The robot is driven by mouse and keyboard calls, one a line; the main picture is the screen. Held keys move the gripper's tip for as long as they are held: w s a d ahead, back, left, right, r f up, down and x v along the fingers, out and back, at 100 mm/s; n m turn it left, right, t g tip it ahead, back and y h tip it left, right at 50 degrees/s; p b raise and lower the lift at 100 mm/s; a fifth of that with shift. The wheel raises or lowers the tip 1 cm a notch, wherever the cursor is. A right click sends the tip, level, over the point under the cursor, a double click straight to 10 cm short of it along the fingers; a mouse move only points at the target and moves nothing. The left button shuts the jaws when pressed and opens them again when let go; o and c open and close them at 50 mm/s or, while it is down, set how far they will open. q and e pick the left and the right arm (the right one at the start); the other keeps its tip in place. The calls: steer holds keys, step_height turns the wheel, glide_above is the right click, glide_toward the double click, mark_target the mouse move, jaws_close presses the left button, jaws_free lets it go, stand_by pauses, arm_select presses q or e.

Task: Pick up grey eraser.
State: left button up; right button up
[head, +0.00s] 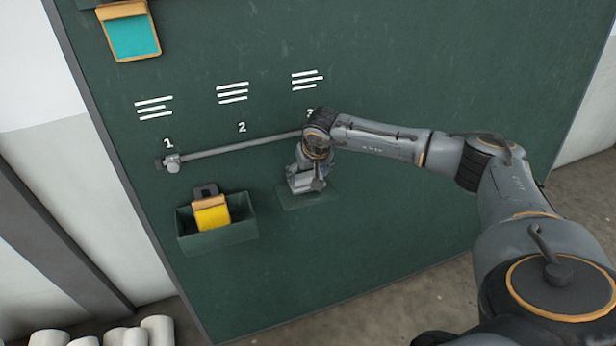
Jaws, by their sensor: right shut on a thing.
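My right gripper (312,172) is in front of the green board, right of the middle of the picture, pointing down. It is shut on the grey eraser (304,184), a small light grey block mostly hidden by the gripper and wrist. The eraser is just above a small green ledge (308,200) on the board; I cannot tell whether they touch. My left gripper is not in view.
A green bin (217,237) on the board holds a yellow piece (212,217) and a dark grey one. A grey rail (235,149) runs under the numbers, its right end behind my wrist. A teal panel (133,38) hangs at the top left. The lower board is clear.

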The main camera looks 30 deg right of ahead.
steer(key=s+a+r+p, duration=0.7)
steer(key=s+a+r, duration=0.2)
steer(key=s+r, duration=0.1)
steer(key=shift+s+r, duration=0.3)
steer(key=shift+s, duration=0.15)
